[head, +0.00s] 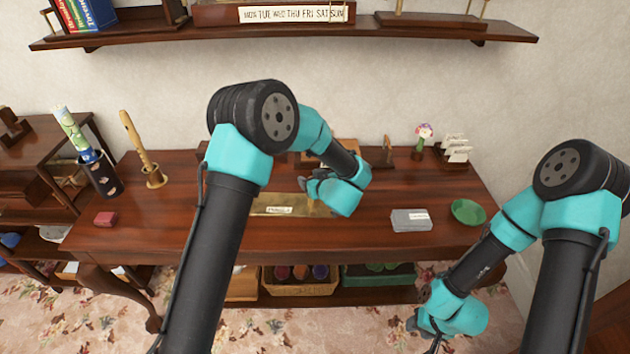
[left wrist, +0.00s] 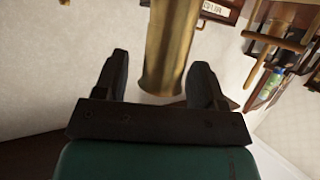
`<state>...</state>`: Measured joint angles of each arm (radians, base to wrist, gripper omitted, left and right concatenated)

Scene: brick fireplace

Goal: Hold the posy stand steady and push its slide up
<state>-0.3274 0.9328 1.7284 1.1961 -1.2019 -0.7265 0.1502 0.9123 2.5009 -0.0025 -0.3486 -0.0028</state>
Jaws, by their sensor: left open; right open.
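A small stand with a pink-and-white flower head on a green stem (head: 420,144) stands at the back right of the table; it looks like the posy stand. Its slide is too small to make out. My left gripper (head: 308,184) is over the middle of the table, left of the stand and apart from it, partly hidden by its own wrist. In the left wrist view its two fingers (left wrist: 160,68) are open, with a brass column-like thing (left wrist: 170,40) showing between or beyond them; I cannot tell whether they touch it. My right gripper (head: 430,332) is open, low before the table's front edge.
A brass plate (head: 270,205) lies on the table (head: 355,238) under my left gripper. A grey box (head: 411,220) and a green dish (head: 468,212) are at the right. A wooden holder (head: 155,177) stands at the left, near a red block (head: 106,219). A shelf (head: 440,30) hangs above.

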